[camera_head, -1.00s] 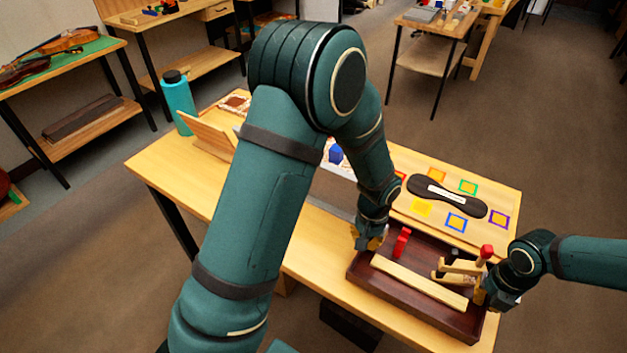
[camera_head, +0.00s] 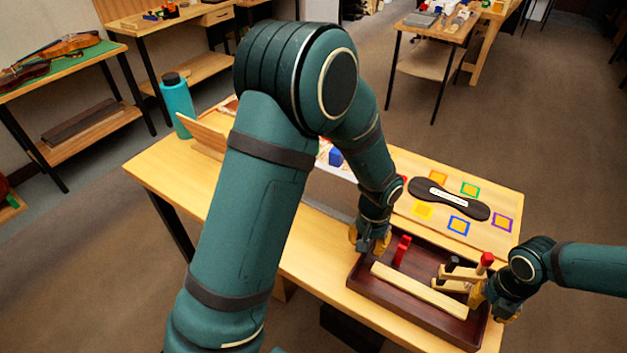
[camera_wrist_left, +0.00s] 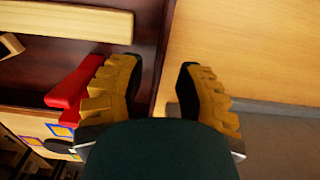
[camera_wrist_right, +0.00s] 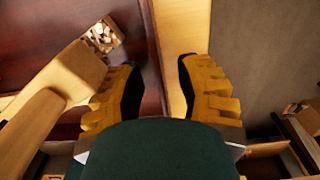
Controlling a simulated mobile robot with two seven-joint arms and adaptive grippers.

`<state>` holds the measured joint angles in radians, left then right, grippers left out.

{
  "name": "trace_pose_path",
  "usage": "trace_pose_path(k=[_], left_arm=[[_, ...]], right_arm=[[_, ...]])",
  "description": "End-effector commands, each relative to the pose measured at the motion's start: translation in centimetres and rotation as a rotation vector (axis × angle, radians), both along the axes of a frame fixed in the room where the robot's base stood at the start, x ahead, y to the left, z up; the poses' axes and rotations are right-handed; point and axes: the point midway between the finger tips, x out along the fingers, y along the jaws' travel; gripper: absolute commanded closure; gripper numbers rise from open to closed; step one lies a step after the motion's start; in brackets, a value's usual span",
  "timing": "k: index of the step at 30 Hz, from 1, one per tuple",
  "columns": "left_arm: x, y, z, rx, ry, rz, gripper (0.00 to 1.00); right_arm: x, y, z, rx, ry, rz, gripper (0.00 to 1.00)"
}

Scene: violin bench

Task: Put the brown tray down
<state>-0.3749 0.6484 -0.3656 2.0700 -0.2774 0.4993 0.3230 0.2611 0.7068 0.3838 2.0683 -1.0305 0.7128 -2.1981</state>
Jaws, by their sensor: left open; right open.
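The dark brown tray (camera_head: 393,299) rests on the front right of the bench, its near side close to the edge. It holds a long pale wooden bar (camera_head: 420,288), red pieces (camera_head: 402,250) and several pale wooden pieces at its right end. My left gripper (camera_head: 370,240) is open at the tray's left end. In the left wrist view the tray wall (camera_wrist_left: 152,45) runs between its parted fingers (camera_wrist_left: 158,78). My right gripper (camera_head: 488,302) is open at the right end. In the right wrist view the wall (camera_wrist_right: 150,45) runs between its fingers (camera_wrist_right: 158,75).
A board with coloured squares (camera_head: 425,209) and a black rest-shaped piece (camera_head: 448,198) lies behind the tray. A teal bottle (camera_head: 178,98) stands at the bench's far left. My left arm hides much of the bench's middle.

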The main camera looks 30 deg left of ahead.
Motion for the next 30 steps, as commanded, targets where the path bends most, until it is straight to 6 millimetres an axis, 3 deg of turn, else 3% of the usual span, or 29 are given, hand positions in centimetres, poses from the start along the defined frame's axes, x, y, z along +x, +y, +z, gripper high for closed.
trace_pose_path(k=[9,15,23,30], left_arm=[[0.1,0.0,6.6,-0.002,-0.006,0.0,0.66],[0.0,0.0,9.3,-0.001,-0.003,-0.001,0.66],[0.0,0.0,10.2,0.0,0.0,-0.001,0.66],[0.0,0.0,10.1,0.0,0.0,-0.001,0.66]], right_arm=[[0.0,0.0,0.0,0.0,0.0,0.0,0.66],[0.0,0.0,0.0,0.0,0.0,0.0,0.66],[0.1,0.0,1.2,0.0,-0.002,0.0,0.66],[0.1,-0.1,5.8,-0.001,-0.005,-0.002,0.66]])
